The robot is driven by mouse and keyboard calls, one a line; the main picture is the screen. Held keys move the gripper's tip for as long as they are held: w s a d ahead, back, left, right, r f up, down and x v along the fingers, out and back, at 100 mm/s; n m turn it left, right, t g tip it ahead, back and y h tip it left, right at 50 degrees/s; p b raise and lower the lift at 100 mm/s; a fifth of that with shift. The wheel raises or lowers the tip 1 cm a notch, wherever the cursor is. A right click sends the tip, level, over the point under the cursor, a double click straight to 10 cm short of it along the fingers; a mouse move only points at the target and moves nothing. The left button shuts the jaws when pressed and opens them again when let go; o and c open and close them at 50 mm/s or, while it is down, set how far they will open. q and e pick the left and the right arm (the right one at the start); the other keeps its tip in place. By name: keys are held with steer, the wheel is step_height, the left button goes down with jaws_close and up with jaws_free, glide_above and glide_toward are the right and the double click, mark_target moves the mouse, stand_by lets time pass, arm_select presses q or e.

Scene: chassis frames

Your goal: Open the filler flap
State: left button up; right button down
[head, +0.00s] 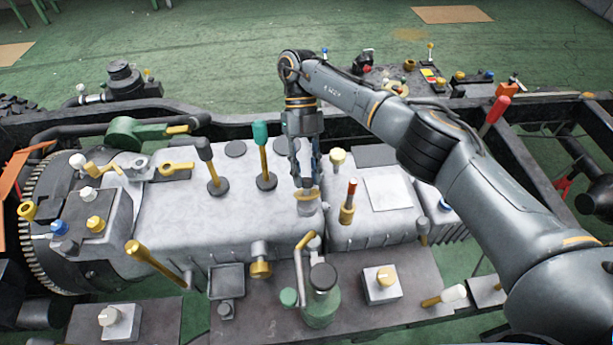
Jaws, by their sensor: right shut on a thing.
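The filler flap (306,195) looks to be the small yellow piece on top of a short grey neck (309,209), near the right end of the big grey casing (240,220). My right gripper (305,183) points down from above and is shut on this yellow piece. The fingers cover part of it, so its exact tilt is hard to tell. It appears to sit at the neck's mouth. My left gripper is not in view.
Two levers, black-topped (211,165) and green-topped (263,155), stand left of the gripper. A white-topped knob (337,160) and a red-tipped handle (349,200) stand close on its right.

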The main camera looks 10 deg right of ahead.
stand_by(0.3)
steer(key=c, duration=1.1)
jaws_free()
steer(key=shift+o, duration=0.2)
step_height(320, 180, up, 10)
